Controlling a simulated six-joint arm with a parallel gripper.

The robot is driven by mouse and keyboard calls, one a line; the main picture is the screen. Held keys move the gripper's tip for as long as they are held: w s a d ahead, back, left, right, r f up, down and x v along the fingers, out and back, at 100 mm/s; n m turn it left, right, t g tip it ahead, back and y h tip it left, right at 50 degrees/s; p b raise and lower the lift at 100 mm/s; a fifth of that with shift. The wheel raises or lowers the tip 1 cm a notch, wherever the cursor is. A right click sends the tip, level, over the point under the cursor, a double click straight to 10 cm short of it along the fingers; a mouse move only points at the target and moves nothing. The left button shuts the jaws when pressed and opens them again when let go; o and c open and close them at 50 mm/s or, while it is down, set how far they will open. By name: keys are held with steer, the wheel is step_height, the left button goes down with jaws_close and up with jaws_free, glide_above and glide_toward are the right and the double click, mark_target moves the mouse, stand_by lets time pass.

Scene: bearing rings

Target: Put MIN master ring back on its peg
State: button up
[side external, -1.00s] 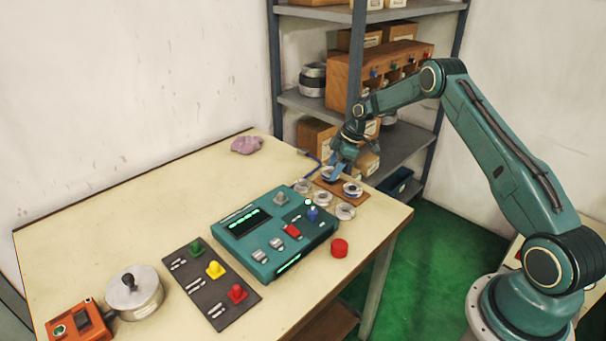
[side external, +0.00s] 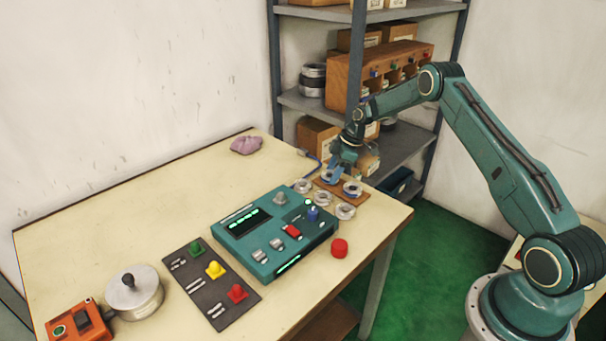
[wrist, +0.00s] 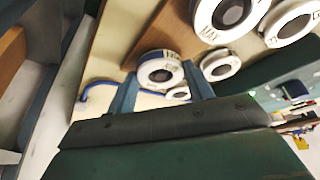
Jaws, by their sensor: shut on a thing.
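My gripper (wrist: 162,84) has its two blue-grey fingers on either side of a pale metal ring (wrist: 159,73) with a dark centre and is shut on it. Its lettering is too small to read surely. In the side view the gripper (side external: 335,168) is at the back of the brown peg board (side external: 338,190), with the held ring (side external: 328,177) low over the board's left end. I cannot tell whether it is seated on a peg. The other ring on the board (side external: 352,188), which appears marked MAX in the wrist view (wrist: 222,14), stands to its right.
Loose rings lie in front of the board, at left (side external: 302,186), middle (side external: 323,199) and right (side external: 345,212). The teal control box (side external: 275,232) stands close by, with a red cap (side external: 340,248) beside it. A shelf post (side external: 356,60) rises behind my gripper.

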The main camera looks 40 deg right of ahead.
stand_by(0.8)
steer(key=o, duration=1.3)
steer(key=shift+o, duration=0.2)
steer(key=shift+f, duration=0.1)
steer(key=shift+r, duration=3.75)
steer(key=shift+r, duration=0.1)
